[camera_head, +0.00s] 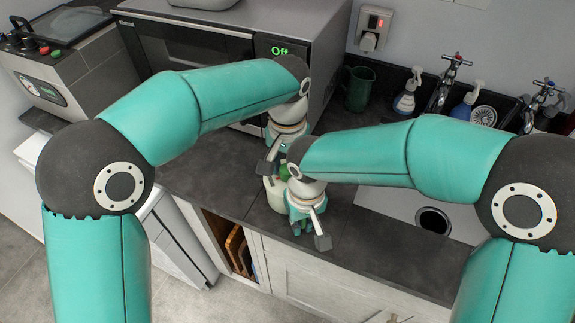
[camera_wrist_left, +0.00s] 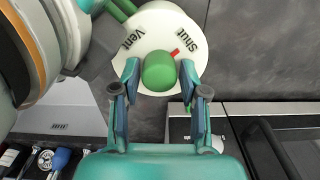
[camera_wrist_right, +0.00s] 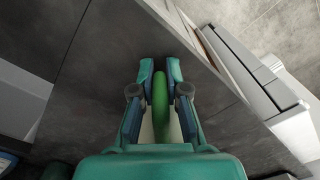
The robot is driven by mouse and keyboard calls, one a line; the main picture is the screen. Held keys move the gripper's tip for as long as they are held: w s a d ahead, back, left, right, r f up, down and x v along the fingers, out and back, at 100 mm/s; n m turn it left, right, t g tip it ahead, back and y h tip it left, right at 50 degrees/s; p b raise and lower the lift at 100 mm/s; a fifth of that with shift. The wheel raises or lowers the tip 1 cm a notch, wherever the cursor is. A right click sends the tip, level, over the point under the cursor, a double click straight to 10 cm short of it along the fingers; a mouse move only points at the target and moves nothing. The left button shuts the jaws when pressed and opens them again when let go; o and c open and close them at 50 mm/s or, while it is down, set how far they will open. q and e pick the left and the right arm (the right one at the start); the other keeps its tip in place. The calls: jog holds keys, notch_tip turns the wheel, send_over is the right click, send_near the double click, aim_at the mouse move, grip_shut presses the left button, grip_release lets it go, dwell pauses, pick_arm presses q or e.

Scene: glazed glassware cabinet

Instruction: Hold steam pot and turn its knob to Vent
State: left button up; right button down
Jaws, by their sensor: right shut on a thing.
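The steam pot (camera_head: 274,194) is cream white and stands on the dark counter, mostly hidden by my grippers in the head view. In the left wrist view its round lid (camera_wrist_left: 140,30) carries the words "Vent" and "Shut". The green knob (camera_wrist_left: 158,72) has a red pointer (camera_wrist_left: 174,51) turned toward "Shut". My left gripper (camera_wrist_left: 160,68) is open, with one finger on each side of the knob and gaps visible. My right gripper (camera_wrist_right: 160,66) is shut on the pot's green handle (camera_wrist_right: 160,105); the pot body is mostly hidden there.
A microwave (camera_head: 190,55) showing "Off" stands behind at the left. A sink with a round drain (camera_head: 433,220) lies to the right. The counter's front edge is close to the pot.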

pick_arm(q)
grip_shut()
jog(key=shift+n, duration=0.8)
jog(key=shift+o, duration=2.4)
grip_release()
notch_tip(320, 180, up, 12)
jog(key=shift+c, duration=0.2)
